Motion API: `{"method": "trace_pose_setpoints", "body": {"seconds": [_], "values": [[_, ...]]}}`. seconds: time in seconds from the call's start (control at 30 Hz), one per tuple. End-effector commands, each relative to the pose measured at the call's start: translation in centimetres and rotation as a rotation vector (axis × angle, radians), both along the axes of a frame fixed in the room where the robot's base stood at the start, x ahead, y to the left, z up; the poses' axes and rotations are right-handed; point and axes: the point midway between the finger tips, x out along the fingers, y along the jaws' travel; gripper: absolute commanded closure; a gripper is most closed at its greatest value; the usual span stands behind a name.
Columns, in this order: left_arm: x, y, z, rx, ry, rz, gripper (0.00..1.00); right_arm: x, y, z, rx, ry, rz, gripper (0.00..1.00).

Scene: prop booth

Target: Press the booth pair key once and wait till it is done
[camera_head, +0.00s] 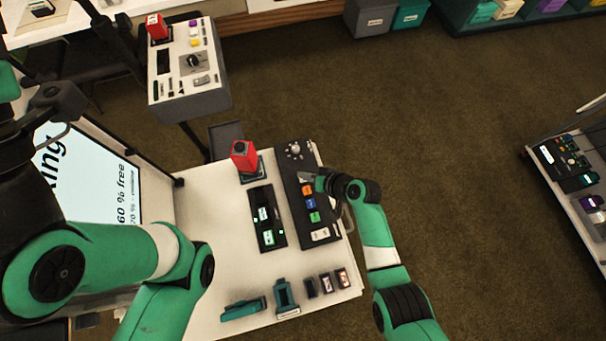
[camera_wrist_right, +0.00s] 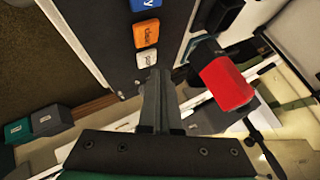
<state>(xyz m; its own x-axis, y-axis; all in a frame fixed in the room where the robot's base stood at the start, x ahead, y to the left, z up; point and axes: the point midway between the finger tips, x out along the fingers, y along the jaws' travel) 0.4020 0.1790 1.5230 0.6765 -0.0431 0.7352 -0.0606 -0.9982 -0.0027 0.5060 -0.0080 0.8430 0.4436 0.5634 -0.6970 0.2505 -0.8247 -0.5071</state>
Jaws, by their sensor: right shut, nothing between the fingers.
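A dark control panel (camera_head: 290,165) lies on the white table, with a column of coloured keys: orange (camera_head: 307,190), blue (camera_head: 310,204) and green (camera_head: 315,217). In the right wrist view, a white key (camera_wrist_right: 147,57), an orange key (camera_wrist_right: 147,33) and a blue key stand in line; I cannot read which is the pair key. My right gripper (camera_head: 318,180) is shut and empty over the panel's upper key area. Its fingertips (camera_wrist_right: 155,72) appear just below the white key; contact cannot be told.
A black unit (camera_head: 267,219) with green-lit displays lies left of the panel. A red block (camera_head: 243,155) stands behind it. Teal holders (camera_head: 286,298) and small dark packs (camera_head: 326,284) line the front edge. A screen (camera_head: 85,185) stands at left.

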Motion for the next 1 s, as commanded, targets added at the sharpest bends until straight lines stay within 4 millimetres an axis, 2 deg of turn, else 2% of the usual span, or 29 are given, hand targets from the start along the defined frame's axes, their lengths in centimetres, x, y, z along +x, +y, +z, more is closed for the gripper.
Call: {"method": "trace_pose_setpoints", "body": {"seconds": [0.37, 0.8, 1.0], "values": [[0.0, 0.0, 0.4, 0.0, 0.0, 0.0, 0.0, 0.0, 0.0, 0.5, 0.0, 0.0, 0.0, 1.0], [0.0, 0.0, 4.9, 0.0, 0.0, 0.0, 0.0, 0.0, 0.0, 4.9, 0.0, 0.0, 0.0, 1.0], [0.0, 0.0, 5.2, 0.0, 0.0, 0.0, 0.0, 0.0, 0.0, 5.2, 0.0, 0.0, 0.0, 1.0]]}}
